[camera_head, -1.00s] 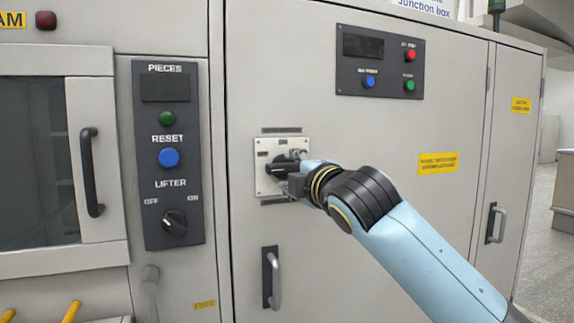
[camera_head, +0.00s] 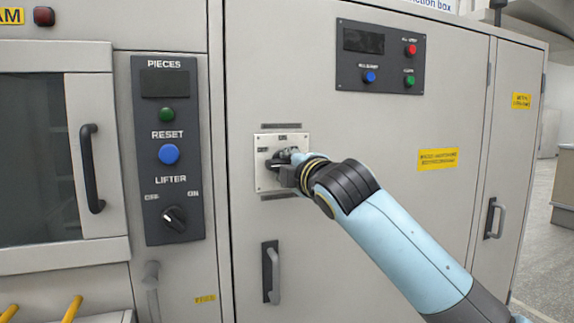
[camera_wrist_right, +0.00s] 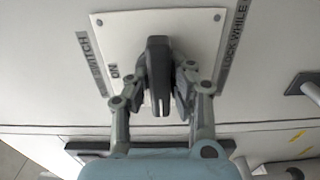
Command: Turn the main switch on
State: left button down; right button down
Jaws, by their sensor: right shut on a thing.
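The main switch is a black handle (camera_head: 276,164) on a pale square plate (camera_head: 264,182) on the grey cabinet front. My right gripper (camera_head: 288,161) is at this plate, shut on the handle. In the right wrist view the handle (camera_wrist_right: 158,68) stands between the two fingers of the right gripper (camera_wrist_right: 157,88). An "ON" mark shows left of the handle on the plate (camera_wrist_right: 122,35), and the handle does not point at it. In the head view the handle lies roughly level, partly hidden by the gripper. My left gripper is not in view.
Left of the switch is a dark panel (camera_head: 185,222) with a green button, a blue button and a lifter knob (camera_head: 174,218). A button panel (camera_head: 350,75) is above right. A door handle (camera_head: 272,273) is below the switch.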

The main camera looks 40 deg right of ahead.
jog(key=shift+m, duration=0.3)
jog(key=shift+m+p, duration=0.4)
jog(key=shift+m, duration=0.2)
jog(key=shift+m+p, duration=0.35)
jog(key=shift+m, duration=0.85)
jog(key=m, duration=0.5)
jog(key=shift+f+m, duration=0.1)
jog(key=shift+m, duration=0.2)
jog(key=m, duration=0.4)
jog(key=shift+m+b, duration=0.35)
jog(key=shift+m, duration=1.75)
